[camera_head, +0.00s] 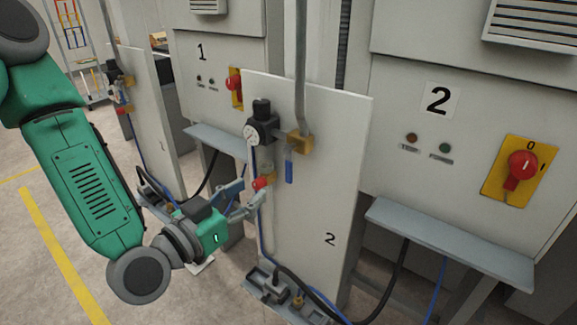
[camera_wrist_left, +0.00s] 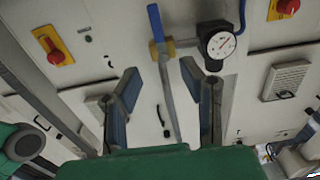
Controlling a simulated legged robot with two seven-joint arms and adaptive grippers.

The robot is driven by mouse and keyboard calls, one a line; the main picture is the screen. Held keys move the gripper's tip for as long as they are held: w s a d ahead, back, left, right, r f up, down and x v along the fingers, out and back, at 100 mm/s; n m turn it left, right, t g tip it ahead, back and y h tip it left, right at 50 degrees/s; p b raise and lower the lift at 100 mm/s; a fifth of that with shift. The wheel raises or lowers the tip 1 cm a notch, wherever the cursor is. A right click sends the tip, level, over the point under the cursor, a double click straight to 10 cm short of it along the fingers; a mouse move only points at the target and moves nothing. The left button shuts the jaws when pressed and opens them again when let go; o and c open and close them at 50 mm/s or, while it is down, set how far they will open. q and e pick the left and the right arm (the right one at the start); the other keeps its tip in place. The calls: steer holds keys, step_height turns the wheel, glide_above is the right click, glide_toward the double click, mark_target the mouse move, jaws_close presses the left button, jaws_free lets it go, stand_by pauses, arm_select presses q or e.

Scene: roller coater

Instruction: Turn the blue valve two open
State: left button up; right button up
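The blue valve handle (camera_head: 289,170) hangs straight down from a brass fitting (camera_head: 301,142) on the white panel marked 2 (camera_head: 325,190). A grey pipe runs up from the fitting. My left gripper (camera_head: 250,192) is open and empty, to the lower left of the handle in the head view. In the wrist view, which is upside down, the blue handle (camera_wrist_left: 155,22) lies beyond the spread fingers of my left gripper (camera_wrist_left: 160,75), apart from them. My right gripper is not in view.
A black regulator with a round gauge (camera_head: 251,134) sits left of the handle. A red knob (camera_head: 262,183) is close to the left fingers. Cabinet 2 has a red rotary switch (camera_head: 522,166). Hoses and a grey ledge (camera_head: 450,240) lie below.

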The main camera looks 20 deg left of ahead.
mark_target(287, 164)
arm_select(q)
steer(key=b+x, duration=0.3)
steer(key=x, duration=0.8)
steer(key=shift+w+d, duration=0.15)
steer(key=shift+w, duration=0.1)
steer(key=shift+w+d, duration=0.1)
steer(key=shift+w, duration=0.4)
jaws_close()
